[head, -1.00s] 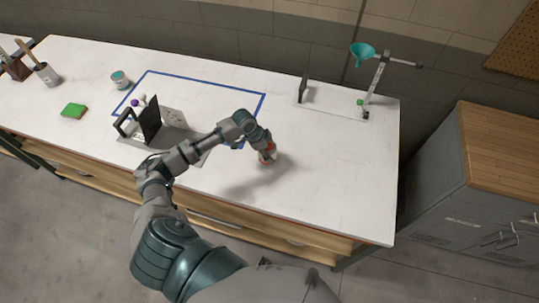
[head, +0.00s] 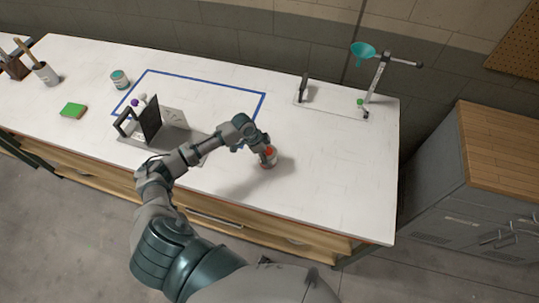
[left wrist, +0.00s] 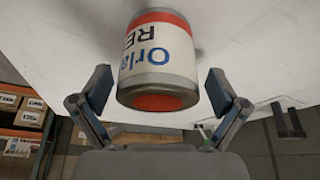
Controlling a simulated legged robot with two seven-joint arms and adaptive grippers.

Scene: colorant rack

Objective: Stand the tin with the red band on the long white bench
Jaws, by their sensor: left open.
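The tin with the red band (head: 269,161) appears to stand upright on the long white bench (head: 330,190), near its front edge. In the left wrist view the tin (left wrist: 158,60) shows a white label with blue and black lettering, a red band and a red top facing me. My left gripper (head: 264,150) is open at the tin. Its two fingers (left wrist: 160,92) are on either side of the tin, with a small gap at each side. My right gripper is not in view.
A blue taped outline (head: 205,82) lies on the bench behind a grey stand (head: 150,120). A teal funnel stand (head: 375,80) is at the back right. A small tin (head: 120,79), green sponge (head: 73,110) and brush pot (head: 46,73) are at left. Bench right of the tin is clear.

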